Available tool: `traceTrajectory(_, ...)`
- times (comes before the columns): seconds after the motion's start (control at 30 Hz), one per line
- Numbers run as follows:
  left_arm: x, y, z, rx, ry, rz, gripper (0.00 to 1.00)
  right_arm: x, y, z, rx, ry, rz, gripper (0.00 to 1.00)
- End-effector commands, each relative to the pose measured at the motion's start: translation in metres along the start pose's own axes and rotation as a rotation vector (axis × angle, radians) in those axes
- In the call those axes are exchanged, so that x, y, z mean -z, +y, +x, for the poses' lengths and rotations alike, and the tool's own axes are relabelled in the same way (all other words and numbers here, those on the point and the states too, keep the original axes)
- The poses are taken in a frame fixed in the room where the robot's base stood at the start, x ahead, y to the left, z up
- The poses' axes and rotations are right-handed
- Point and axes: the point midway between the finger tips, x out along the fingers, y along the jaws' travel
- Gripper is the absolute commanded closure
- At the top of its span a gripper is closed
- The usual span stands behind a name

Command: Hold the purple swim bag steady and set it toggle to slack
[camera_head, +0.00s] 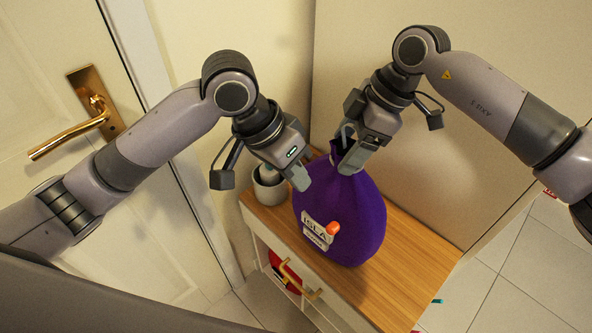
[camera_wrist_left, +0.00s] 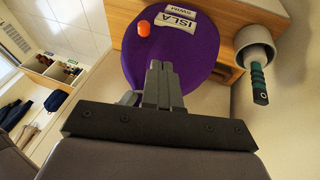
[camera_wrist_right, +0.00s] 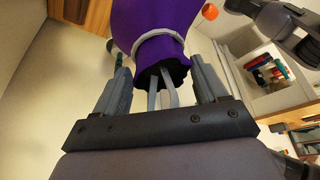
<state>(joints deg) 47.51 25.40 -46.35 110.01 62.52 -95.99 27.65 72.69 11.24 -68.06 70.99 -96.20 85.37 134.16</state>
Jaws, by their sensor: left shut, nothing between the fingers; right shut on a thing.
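The purple swim bag (camera_head: 350,215) stands on a wooden cabinet top, with a white name label (camera_head: 316,230) on its front. An orange toggle (camera_head: 333,228) lies against the front by the label; it also shows in the left wrist view (camera_wrist_left: 143,29). My right gripper (camera_head: 353,158) is shut on the bag's gathered neck (camera_wrist_right: 160,52). A pale cord rings the neck, and grey cord loops (camera_wrist_right: 163,90) stick out of its dark mouth between the fingers. My left gripper (camera_head: 300,178) is shut and empty beside the bag's upper left, its fingers together (camera_wrist_left: 162,82).
A pot (camera_head: 268,187) holding a green-handled item (camera_wrist_left: 258,85) stands left of the bag. The cabinet top (camera_head: 415,262) is clear to the right. Its front has brass handles and an open cubby with red items (camera_head: 284,270). A door with a brass handle (camera_head: 75,132) is at left.

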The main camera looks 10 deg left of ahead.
Motion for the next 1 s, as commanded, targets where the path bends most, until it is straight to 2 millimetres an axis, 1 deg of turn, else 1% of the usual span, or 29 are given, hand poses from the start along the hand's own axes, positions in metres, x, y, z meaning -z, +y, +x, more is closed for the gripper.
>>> traceTrajectory(0.03, -0.001, 0.001, 0.012, -0.002, -0.004, -0.001, 1.0, 0.0, -0.001, 0.0, 0.003, 0.001, 0.0, 0.78)
traceTrajectory(0.2, -0.001, 0.001, 0.049, -0.003, -0.003, -0.002, 1.0, 0.0, -0.001, 0.0, 0.003, 0.001, 0.0, 0.78)
traceTrajectory(0.27, -0.001, 0.001, 0.061, -0.003, -0.003, 0.0, 1.0, 0.0, -0.001, 0.0, 0.003, 0.0, 0.0, 0.78)
traceTrajectory(0.4, -0.005, 0.012, 0.079, -0.003, -0.001, 0.001, 1.0, 0.0, -0.001, 0.0, 0.003, 0.0, 0.0, 0.78)
traceTrajectory(0.6, -0.009, 0.019, 0.093, -0.001, 0.0, 0.001, 1.0, 0.0, -0.001, 0.0, 0.003, 0.0, 0.0, 0.78)
traceTrajectory(1.0, -0.01, 0.02, 0.096, -0.001, 0.0, -0.001, 1.0, 0.0, -0.001, 0.0, 0.003, 0.0, 0.001, 0.78)
